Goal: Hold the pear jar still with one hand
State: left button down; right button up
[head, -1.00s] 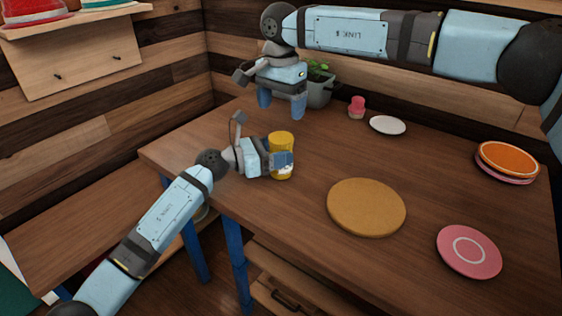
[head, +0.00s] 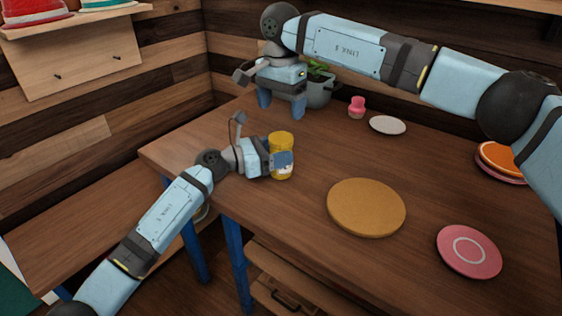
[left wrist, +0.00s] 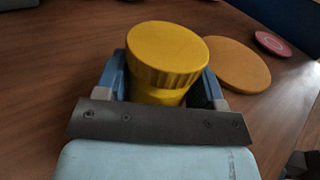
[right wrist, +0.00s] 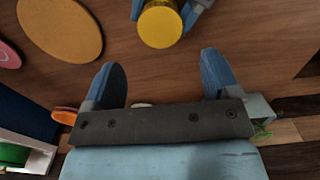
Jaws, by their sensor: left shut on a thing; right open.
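The pear jar (head: 281,141) is a yellow jar with a yellow ribbed lid, standing upright on the wooden table. My left gripper (head: 283,163) is shut on the jar's body from the left. In the left wrist view the lid (left wrist: 168,50) rises between the two fingers, which hide the jar's sides. My right gripper (head: 282,108) is open and empty, pointing down above the table behind the jar. In the right wrist view the jar's lid (right wrist: 160,26) lies beyond the open fingers (right wrist: 160,80), apart from them.
A round tan board (head: 366,207) lies right of the jar, with a pink plate (head: 468,251) beyond it. A white plate (head: 388,125), a small pink-topped shaker (head: 357,107) and a potted plant (head: 319,91) stand at the back. Stacked plates (head: 497,160) lie far right, partly behind my right arm.

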aim_at(281, 137)
jog(key=shift+f, duration=4)
jog(key=c, duration=0.9)
jog(key=o, duration=1)
jog(key=shift+r, duration=0.15)
